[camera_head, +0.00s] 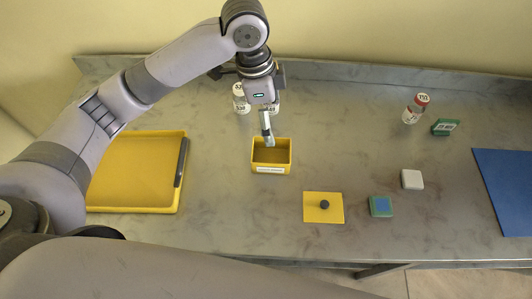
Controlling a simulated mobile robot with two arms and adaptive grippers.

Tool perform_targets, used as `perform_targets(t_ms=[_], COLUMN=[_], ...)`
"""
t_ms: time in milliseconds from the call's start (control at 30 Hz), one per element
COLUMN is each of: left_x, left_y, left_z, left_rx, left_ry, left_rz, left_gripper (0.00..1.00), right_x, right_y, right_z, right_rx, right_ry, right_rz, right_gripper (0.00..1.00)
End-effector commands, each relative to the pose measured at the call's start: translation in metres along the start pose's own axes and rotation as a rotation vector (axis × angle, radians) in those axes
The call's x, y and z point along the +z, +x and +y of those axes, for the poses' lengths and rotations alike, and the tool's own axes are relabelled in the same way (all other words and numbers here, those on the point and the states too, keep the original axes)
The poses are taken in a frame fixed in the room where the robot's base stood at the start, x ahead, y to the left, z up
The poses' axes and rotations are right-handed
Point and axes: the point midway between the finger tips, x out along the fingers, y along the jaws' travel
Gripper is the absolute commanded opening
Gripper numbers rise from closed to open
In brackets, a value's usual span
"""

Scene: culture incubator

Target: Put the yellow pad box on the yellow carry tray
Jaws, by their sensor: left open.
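The yellow box (285,169), open-topped with a white label on its front, stands on the metal bench near the middle. The yellow carry tray (128,209) lies flat to its left, with a dark handle along its right side; my left arm covers part of it. My left gripper (268,140) points down at the back of the yellow box, its fingertips overlapping the box's rear rim in the picture. It is open, seen nearly edge-on; I cannot tell whether it touches the box. My right gripper is not in view.
A flat yellow square (313,212) with a dark knob lies right of the box. White-capped bottles (240,98) stand behind my gripper.

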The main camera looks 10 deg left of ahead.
Motion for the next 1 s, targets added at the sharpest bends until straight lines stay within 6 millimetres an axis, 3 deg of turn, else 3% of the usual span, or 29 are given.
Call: perform_targets(t_ms=[67, 167, 633, 1000], left_x=[0.008, 0.013, 0.018, 0.020], left_y=[-0.009, -0.007, 0.087, 0.120], left_z=[-0.004, -0.005, -0.006, -0.008], left_rx=[-0.011, -0.009, -0.008, -0.010], left_ry=[0.040, 0.060, 0.060, 0.060], left_rz=[-0.040, -0.062, -0.059, -0.059], left_gripper=[0.94, 0.94, 0.94, 0.94], right_x=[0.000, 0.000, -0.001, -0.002], right_y=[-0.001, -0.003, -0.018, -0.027], right_z=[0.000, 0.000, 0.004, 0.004], right_rx=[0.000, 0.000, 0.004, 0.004], right_ry=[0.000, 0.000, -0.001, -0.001], right_rz=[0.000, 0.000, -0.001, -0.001], right_gripper=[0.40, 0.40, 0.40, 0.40])
